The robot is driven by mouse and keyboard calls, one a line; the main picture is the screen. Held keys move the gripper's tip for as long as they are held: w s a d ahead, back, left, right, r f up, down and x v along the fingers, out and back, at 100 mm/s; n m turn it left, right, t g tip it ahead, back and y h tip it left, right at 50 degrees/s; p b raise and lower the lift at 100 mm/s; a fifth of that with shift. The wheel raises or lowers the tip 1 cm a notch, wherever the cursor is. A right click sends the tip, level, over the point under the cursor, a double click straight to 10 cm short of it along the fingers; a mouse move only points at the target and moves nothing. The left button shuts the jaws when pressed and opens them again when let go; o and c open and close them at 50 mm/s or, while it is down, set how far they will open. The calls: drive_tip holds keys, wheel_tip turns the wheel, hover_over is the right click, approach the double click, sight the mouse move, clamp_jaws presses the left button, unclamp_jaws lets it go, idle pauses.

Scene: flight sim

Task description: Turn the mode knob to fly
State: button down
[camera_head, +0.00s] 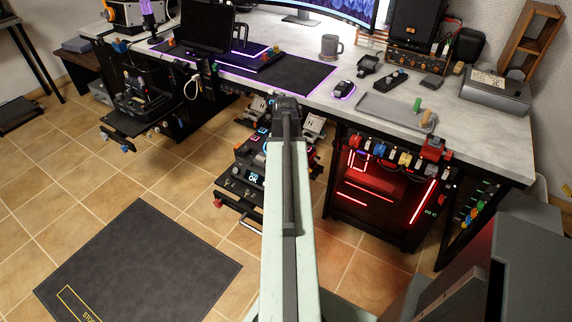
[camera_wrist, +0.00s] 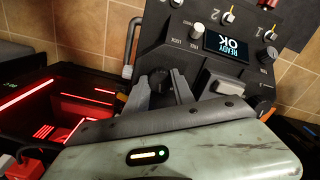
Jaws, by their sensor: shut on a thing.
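In the wrist view a dark control panel (camera_wrist: 180,45) fills the upper middle, turned nearly upside down in the picture. It carries a dark knob (camera_wrist: 158,78), in the place between my fingers; its pointer and labels are hidden, so I cannot read its setting. My gripper (camera_wrist: 161,84) is shut on this knob, one finger on each side. A small screen (camera_wrist: 228,43) on the panel reads READY OK. In the head view the panel unit (camera_head: 240,188) stands below the desk, partly behind my arm, and my gripper is hidden there.
A light block-shaped control (camera_wrist: 222,78) sits right of my fingers, and small switches (camera_wrist: 230,14) line the panel. A red-lit computer case (camera_head: 372,190) stands beside the unit. The desk (camera_head: 330,80) overhangs above. A dark floor mat (camera_head: 140,260) lies at left.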

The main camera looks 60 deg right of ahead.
drive_tip(key=shift+n, duration=0.7)
drive_tip(key=c, duration=1.1)
unclamp_jaws()
drive_tip(key=shift+o, duration=0.2)
wheel_tip(320, 180, up, 8)
drive_tip(key=p, duration=0.8)
drive_tip(key=shift+f, duration=0.1)
